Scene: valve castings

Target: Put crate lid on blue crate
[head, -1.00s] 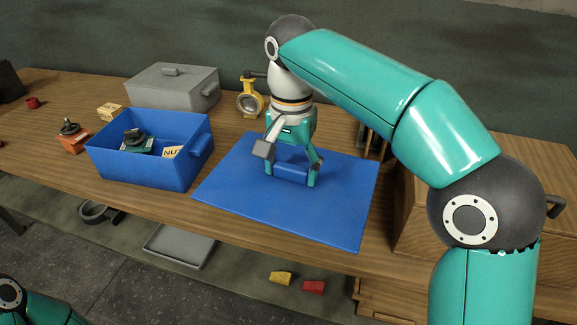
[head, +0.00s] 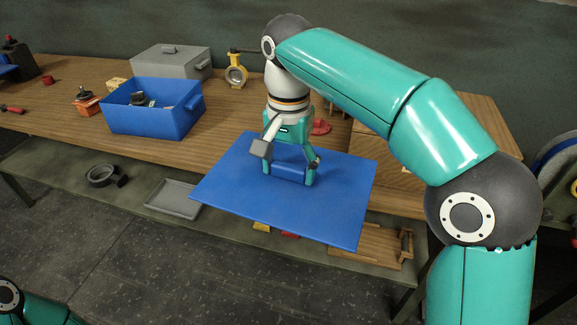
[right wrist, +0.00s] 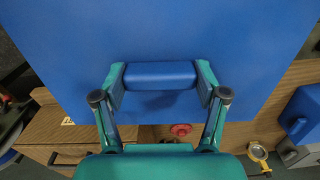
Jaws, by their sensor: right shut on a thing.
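The crate lid (head: 235,192) is a flat blue panel with a raised blue handle (right wrist: 160,76) in its middle. My right gripper (head: 290,172) is shut on that handle, one finger at each end, and it also shows in the right wrist view (right wrist: 160,88). The lid is held level, out past the bench's front edge. The blue crate (head: 150,121) stands open on the bench, to the left of and beyond the lid, apart from it. It holds a dark part and a small box. Part of the crate shows at the right edge of the wrist view (right wrist: 303,112). My left gripper is out of view.
A grey lidded box (head: 170,62) stands behind the crate, with a yellow valve (head: 236,76) to its right. A red-orange casting (head: 87,103) sits left of the crate. A wooden cabinet (head: 375,145) is behind my right arm. A grey tray (head: 173,198) lies on the lower shelf.

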